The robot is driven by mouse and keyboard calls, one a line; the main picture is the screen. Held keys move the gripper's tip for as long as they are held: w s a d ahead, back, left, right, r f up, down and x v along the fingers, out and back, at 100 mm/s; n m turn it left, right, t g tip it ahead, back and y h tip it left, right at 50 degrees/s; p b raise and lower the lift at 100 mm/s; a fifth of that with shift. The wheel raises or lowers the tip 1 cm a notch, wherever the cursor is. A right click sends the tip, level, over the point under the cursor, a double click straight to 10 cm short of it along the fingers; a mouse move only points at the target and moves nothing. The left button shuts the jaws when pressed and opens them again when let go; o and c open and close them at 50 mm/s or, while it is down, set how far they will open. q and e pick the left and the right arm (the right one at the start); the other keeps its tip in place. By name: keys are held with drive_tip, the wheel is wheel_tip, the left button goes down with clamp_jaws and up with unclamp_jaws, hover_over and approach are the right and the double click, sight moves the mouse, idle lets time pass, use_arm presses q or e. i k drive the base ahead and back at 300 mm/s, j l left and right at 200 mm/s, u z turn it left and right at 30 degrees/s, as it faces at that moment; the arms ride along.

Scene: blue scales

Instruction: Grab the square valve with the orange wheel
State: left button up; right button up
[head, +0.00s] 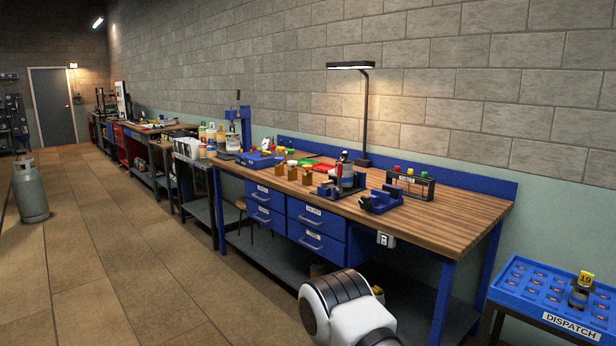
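I cannot pick out a square valve with an orange wheel at this distance. Several small parts with coloured tops stand on the wooden workbench (460,217), too small to tell their shapes. A dark rack (411,187) near the bench's back right holds parts with yellow, red and green tops. A blue tray marked DISPATCH (530,306) stands at the lower right. A small part (578,298) with a yellow tag reading 19 sits in it. Neither of my grippers is in view. A white and black part of my own body shows at the bottom middle.
A blue vise-like fixture (381,200) and a lamp (366,120) stand on the workbench, with blue drawers (317,226) below. A blue press (238,125) stands at its far end. A gas cylinder (30,193) stands at left. The tiled floor between is clear.

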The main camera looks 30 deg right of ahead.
sight(307, 176)
drive_tip(key=i+z, duration=0.15)
drive_tip(key=z, duration=0.35)
drive_tip(key=i+z, duration=0.15)
drive_tip(key=z, duration=0.35)
drive_tip(key=i+z, duration=0.15)
drive_tip(key=z, duration=0.3)
